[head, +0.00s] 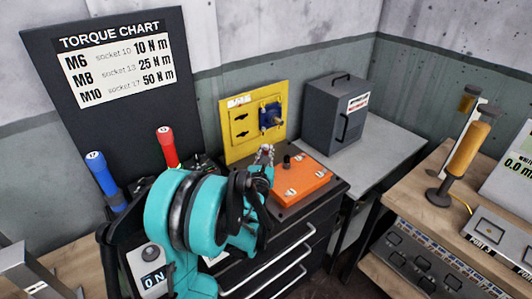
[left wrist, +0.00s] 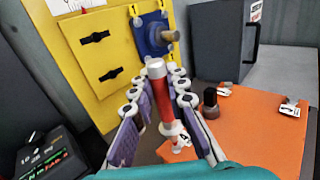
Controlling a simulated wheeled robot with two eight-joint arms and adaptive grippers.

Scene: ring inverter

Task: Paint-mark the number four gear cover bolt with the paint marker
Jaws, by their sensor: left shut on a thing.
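The orange gear cover (head: 302,185) lies on the dark top of a drawer cabinet. It carries small white number tags with bolts and a black knob (left wrist: 210,102). I cannot read the numbers surely. My left gripper (head: 266,168) is over the cover's left part. In the left wrist view the gripper (left wrist: 160,100) is shut on a red marker with a grey end, the paint marker (left wrist: 161,98). Its pale lower end points down at the cover beside a white tag (left wrist: 181,147). I cannot tell whether it touches a bolt. My right gripper is not in view.
A yellow panel (head: 242,140) with a blue switch (head: 270,115) stands behind the cover. A grey box (head: 335,112) stands on a table at the back. Blue-handled (head: 101,172) and red-handled (head: 167,146) tools stand at the left. A wooden bench (head: 408,196) is at the right.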

